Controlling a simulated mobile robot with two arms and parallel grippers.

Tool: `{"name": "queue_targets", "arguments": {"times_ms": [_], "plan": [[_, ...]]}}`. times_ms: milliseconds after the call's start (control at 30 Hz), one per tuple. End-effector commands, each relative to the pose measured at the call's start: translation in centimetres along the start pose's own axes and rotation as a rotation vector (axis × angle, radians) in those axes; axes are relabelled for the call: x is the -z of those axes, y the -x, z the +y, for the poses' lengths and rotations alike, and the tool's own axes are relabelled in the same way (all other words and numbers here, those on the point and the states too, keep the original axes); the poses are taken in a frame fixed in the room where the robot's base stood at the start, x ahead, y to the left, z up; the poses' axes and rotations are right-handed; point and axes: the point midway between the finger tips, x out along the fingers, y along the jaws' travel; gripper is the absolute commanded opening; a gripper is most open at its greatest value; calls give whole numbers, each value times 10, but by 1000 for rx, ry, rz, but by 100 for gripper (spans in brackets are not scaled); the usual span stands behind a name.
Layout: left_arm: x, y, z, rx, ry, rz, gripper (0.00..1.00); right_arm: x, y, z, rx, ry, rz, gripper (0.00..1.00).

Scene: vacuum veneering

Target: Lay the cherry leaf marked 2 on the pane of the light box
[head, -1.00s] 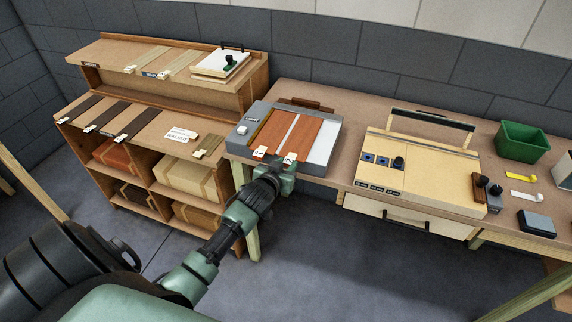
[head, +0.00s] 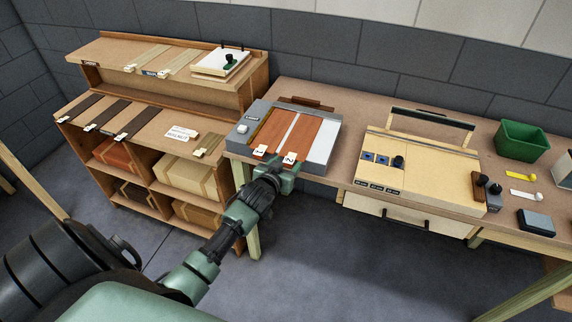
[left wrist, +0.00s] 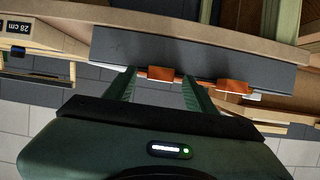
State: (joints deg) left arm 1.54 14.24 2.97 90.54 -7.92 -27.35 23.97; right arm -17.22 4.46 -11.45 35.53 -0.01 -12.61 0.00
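The light box (head: 248,126) is a grey box on the left of the bench, with a bare white strip of pane (head: 321,145) at its right. The cherry leaf marked 2 (head: 308,134) lies flat on the pane, its tag (head: 289,159) at the front edge. The leaf marked 1 (head: 277,128) lies to its left, with a narrow light gap between them. My left gripper (head: 289,172) is just in front of the box, below tag 2. In the left wrist view its fingers (left wrist: 160,84) stand apart on either side of an orange leaf end (left wrist: 161,74), with gaps. My right gripper is not in view.
A wooden case (head: 425,165) with a dark handle stands right of the light box. A green bin (head: 523,141) and small tools are farther right. A shelf (head: 150,130) with dark strips and a small white press (head: 220,64) is at left.

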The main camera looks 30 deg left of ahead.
Motion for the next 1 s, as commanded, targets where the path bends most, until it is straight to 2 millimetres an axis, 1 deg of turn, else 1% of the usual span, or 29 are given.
{"name": "queue_targets", "arguments": {"times_ms": [167,267,367,600,700,833,1000], "plan": [[0,0,0,0,0,-1,55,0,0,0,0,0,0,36],[-1,5,0,-1,0,1,55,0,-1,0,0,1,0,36],[-2,15,0,0,0,-1,55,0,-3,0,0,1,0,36],[-2,54,0,-1,-1,0,55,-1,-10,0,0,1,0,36],[-2,66,0,0,0,0,55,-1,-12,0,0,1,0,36],[-1,76,0,0,0,1,55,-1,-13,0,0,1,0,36],[0,78,0,0,0,0,55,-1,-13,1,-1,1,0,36]]}}
